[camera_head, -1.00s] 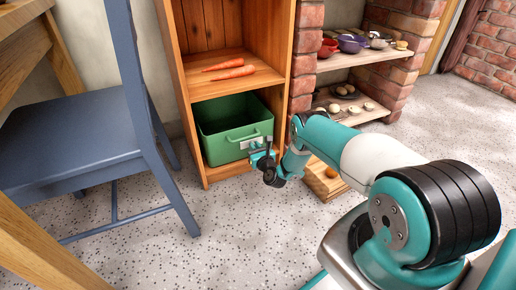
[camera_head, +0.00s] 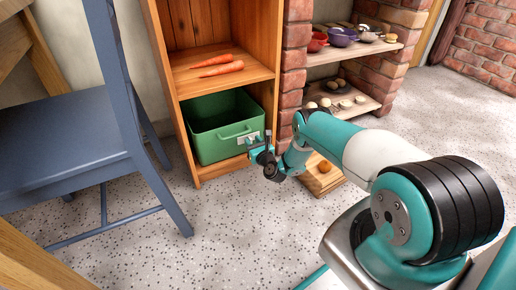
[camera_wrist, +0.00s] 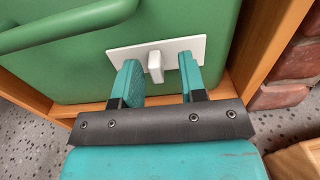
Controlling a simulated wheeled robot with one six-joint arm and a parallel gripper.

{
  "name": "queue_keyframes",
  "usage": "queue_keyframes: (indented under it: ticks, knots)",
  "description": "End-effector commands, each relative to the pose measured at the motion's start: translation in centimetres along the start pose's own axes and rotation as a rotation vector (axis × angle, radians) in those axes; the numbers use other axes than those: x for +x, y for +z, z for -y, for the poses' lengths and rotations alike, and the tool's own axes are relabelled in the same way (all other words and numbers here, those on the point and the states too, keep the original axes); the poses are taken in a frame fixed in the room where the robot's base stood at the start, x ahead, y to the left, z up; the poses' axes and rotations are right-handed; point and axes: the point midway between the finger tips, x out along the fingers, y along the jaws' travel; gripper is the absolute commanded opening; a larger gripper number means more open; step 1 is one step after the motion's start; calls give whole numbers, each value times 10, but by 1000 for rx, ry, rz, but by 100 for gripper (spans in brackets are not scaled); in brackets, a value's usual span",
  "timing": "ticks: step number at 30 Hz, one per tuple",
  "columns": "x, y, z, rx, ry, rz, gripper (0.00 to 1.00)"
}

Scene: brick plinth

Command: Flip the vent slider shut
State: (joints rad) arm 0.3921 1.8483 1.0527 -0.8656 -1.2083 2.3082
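The vent slider is a small pale knob (camera_wrist: 155,66) on a white plate (camera_wrist: 125,54) fixed to the front of the green bin (camera_wrist: 60,75). The bin (camera_head: 205,144) sits in the bottom of the wooden shelf. In the wrist view my gripper (camera_wrist: 160,72) is open, one teal finger on each side of the knob. The fingertips overlap the plate in the picture; I cannot tell whether they touch it. In the head view my gripper (camera_head: 260,148) is at the bin's lower right front, and it partly hides the plate.
The bin's green handle (camera_wrist: 65,25) is at upper left in the wrist view. The wooden shelf (camera_head: 160,80) holds carrots (camera_head: 220,69) above the bin. A blue chair (camera_head: 60,135) stands left, a brick pillar (camera_head: 293,60) right.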

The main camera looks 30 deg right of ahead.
Motion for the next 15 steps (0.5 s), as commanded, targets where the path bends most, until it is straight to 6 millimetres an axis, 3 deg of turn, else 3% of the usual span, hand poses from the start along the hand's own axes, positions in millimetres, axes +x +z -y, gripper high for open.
queue_keyframes:
  ticks: [7, 15]
  knots:
    - [-31, 5, 2, 6, -4, -5, 38]
    - [-100, 7, 2, 6, -7, -7, 38]
